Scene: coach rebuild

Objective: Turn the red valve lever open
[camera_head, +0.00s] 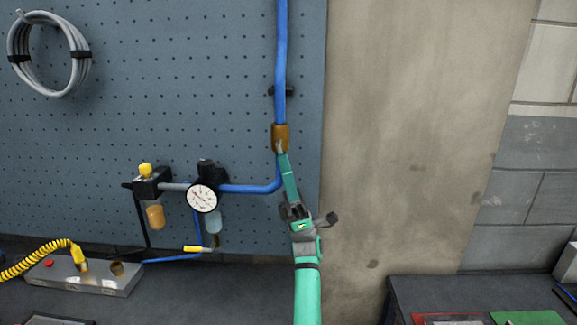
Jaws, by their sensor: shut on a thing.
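A brass valve (281,137) sits on the vertical blue pipe (281,45) against the pegboard. Its lever (289,178) looks teal-green here, not red. The lever hangs down from the valve, tilted slightly to the right at its lower end, nearly in line with the pipe above. My gripper (294,209), on my green arm, comes up from below and is shut on the lever's lower end. The dark fingers hide that end of the lever.
A pressure gauge (202,197) and a yellow-knobbed regulator (147,181) are left of the lever. A bare wall panel (415,130) is to the right. A metal block (80,276) with a yellow coiled hose (35,259) lies on the bench at lower left.

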